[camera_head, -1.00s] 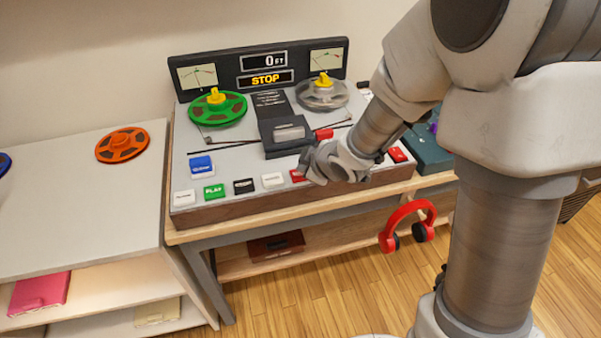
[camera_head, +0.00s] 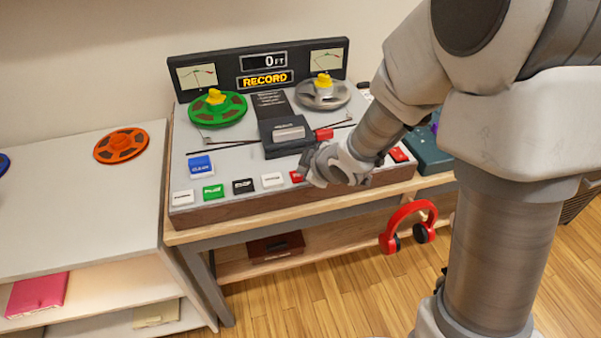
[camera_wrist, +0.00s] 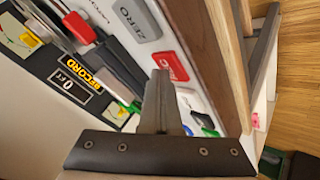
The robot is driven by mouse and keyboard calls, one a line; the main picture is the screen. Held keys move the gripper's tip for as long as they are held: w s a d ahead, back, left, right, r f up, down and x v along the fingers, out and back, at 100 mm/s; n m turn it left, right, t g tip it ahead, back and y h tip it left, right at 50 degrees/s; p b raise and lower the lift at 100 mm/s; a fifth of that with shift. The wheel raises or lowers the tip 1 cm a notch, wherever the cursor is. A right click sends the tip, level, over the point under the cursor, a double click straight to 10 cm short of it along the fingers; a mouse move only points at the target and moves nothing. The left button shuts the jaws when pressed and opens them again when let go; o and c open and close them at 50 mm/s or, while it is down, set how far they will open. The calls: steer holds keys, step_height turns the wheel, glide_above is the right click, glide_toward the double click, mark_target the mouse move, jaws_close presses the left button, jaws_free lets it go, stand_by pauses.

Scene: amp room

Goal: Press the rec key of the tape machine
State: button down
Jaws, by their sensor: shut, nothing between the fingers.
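The tape machine (camera_head: 235,165) stands on a wooden bench, and its lit display (camera_head: 265,81) reads RECORD, with a counter of 0 FT above. A red key (camera_head: 296,176) in the front row is partly hidden by my gripper in the head view; its label is not readable there. In the wrist view the display (camera_wrist: 83,72) also reads RECORD. The red key (camera_wrist: 172,66) lies right by the tips of my shut, empty gripper (camera_wrist: 162,76), beside a grey ZERO key (camera_wrist: 137,20). I cannot tell whether the tips touch the red key.
White, green PLAY (camera_head: 213,191), black and white keys line the front left, with a blue key (camera_head: 200,165) behind. Green (camera_head: 217,110) and grey (camera_head: 323,94) reels sit behind. Red headphones (camera_head: 407,226) hang at the bench front.

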steer(key=shift+r+p, duration=0.8)
steer(key=shift+r, duration=0.05)
steer(key=shift+r, duration=0.15)
step_height(320, 180, up, 5)
steer(key=p, duration=0.4)
steer(key=shift+p, duration=0.4)
stand_by(0.4)
